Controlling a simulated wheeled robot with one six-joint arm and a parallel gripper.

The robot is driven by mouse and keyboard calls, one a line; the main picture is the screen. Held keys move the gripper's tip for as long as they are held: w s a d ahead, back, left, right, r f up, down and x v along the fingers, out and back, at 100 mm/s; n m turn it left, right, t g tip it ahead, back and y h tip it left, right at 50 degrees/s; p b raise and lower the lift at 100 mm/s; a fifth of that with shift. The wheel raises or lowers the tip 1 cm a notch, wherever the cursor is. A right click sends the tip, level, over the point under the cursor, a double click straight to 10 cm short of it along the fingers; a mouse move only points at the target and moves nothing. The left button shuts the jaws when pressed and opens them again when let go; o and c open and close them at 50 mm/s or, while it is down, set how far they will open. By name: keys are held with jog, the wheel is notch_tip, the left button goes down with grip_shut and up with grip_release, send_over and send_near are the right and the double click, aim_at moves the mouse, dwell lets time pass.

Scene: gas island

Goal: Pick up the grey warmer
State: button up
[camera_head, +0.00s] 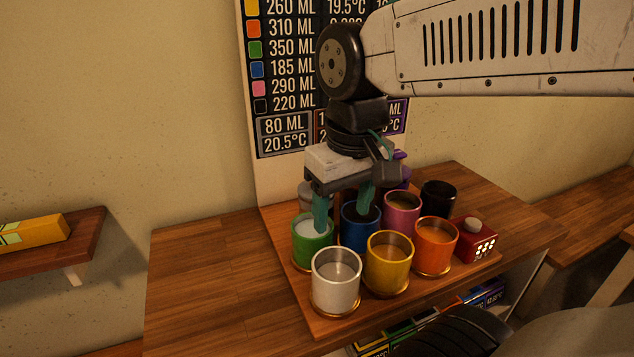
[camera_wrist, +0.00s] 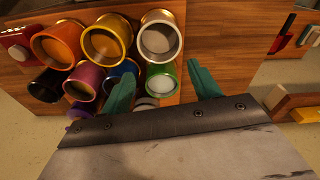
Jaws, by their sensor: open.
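A light grey cylindrical thing (camera_head: 306,190), which may be the grey warmer, stands behind the green cup (camera_head: 313,252) and is partly hidden by my gripper. A grey rounded piece also shows in the wrist view (camera_wrist: 147,102), mostly hidden behind my gripper's body. My gripper (camera_head: 343,205) points down over the group of cups with its teal fingers apart and nothing held. In the head view one finger overlaps the green cup and the other the blue cup (camera_head: 360,240). In the wrist view the green cup (camera_wrist: 162,84) shows between the fingers (camera_wrist: 161,72).
White (camera_head: 336,293), yellow (camera_head: 388,274) and orange (camera_head: 435,258) cups stand in front. Pink (camera_head: 402,222) and black (camera_head: 438,203) cups are behind. A red box (camera_head: 475,246) is at the right. The wooden counter's left side (camera_head: 215,270) is clear. A sign board (camera_head: 275,85) rises behind.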

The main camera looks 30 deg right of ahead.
jog(key=w+d+r+m, duration=0.1)
jog(key=w+d, duration=0.1)
jog(key=w, duration=0.4)
jog(key=w+d+r, duration=0.1)
jog(key=w+d, duration=0.2)
jog(key=w, duration=0.3)
jog(key=g, duration=0.1)
send_near(304, 190)
jog(key=d+r, duration=0.2)
jog(key=shift+s+d+m, duration=0.35)
jog(key=shift+d+m, duration=0.05)
jog(key=shift+w+d+f, duration=0.1)
jog(key=shift+f, duration=0.25)
notch_tip(304, 190, down, 7)
jog(key=c, duration=1.2)
